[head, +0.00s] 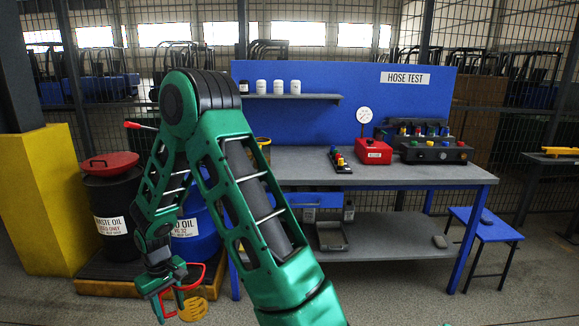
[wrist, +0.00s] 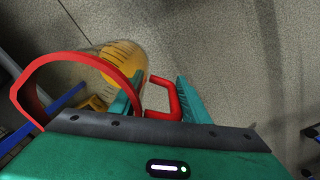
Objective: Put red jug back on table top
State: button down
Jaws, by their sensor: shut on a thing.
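The red jug (wrist: 120,62) has a clear body with a red rim, a red handle and amber liquid inside. In the wrist view my gripper (wrist: 160,98) is shut on its red handle, and the body is tilted over the grey floor. In the head view my gripper (head: 170,298) hangs low at the left with the jug (head: 193,310), in front of the drums and below table height. My arm and gripper hide part of the jug. The table top (head: 425,175) is the grey surface of the blue-framed bench at right.
On the bench stand a red box with a gauge (head: 373,151), a control block (head: 435,151) and a small row of coloured parts (head: 339,161). A black waste-oil drum (head: 112,210) and a blue drum (head: 188,235) stand at left. The front middle of the bench top is clear.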

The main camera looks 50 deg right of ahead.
aim_at(294, 168)
jog(key=z, duration=1.2)
jog(key=i, duration=1)
